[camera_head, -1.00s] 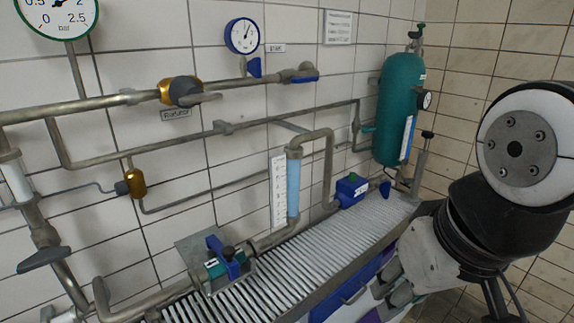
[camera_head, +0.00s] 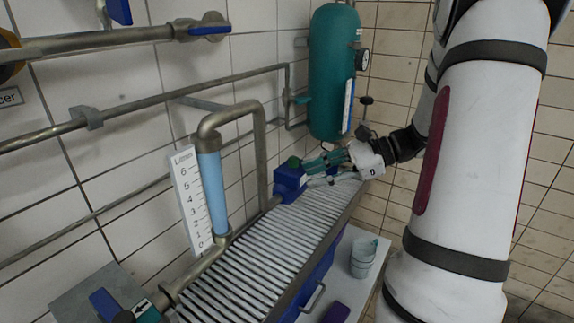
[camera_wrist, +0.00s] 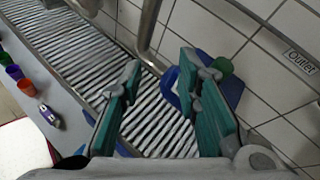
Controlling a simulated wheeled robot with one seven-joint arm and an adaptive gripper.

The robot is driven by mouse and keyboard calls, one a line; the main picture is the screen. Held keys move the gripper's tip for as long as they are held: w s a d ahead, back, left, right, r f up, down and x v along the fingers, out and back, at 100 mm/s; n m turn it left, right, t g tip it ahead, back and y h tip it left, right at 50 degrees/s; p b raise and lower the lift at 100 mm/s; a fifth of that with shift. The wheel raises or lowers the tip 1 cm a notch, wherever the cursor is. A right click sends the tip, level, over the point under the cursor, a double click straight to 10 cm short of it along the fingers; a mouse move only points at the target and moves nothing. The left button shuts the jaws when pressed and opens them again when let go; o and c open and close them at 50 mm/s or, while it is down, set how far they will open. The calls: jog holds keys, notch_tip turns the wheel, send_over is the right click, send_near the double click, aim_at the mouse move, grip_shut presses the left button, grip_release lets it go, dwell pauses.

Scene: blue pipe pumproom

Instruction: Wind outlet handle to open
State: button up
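A blue unit with a green knob (camera_head: 290,180) sits on the grated shelf at the pipe's end in the head view. In the wrist view its blue part (camera_wrist: 230,92) and green knob (camera_wrist: 222,67) are partly hidden behind my right-hand finger. An "Outlet" label (camera_wrist: 300,55) is on the tiled wall to the right. I cannot clearly tell which blue part is the outlet handle. My gripper (camera_head: 322,161) is beside the blue unit; its teal fingers (camera_wrist: 161,75) are spread apart, with nothing held between them. Contact with the unit cannot be told.
The grated shelf (camera_head: 262,250) runs beneath the pipes. A teal tank (camera_head: 333,75) stands behind my gripper. A level tube with scale (camera_head: 212,190) is to the left. Cups (camera_head: 362,258) stand on the lower counter. Another blue handle (camera_head: 104,303) is at bottom left.

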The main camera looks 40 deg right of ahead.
jog(key=s+d+f+m+t+h+b, duration=0.1)
jog(key=d+f+m+t, duration=0.35)
jog(key=d, duration=0.55)
jog(key=m+t+h+b, duration=0.1)
jog(key=m+t+h, duration=0.2)
jog(key=m+t, duration=0.15)
send_near(334, 169)
jog(key=shift+m+g, duration=0.3)
jog(key=x, duration=1)
jog(key=shift+w+d+r+b, duration=0.1)
jog(key=shift+d+b, duration=0.25)
jog(key=shift+b, duration=0.05)
grip_shut()
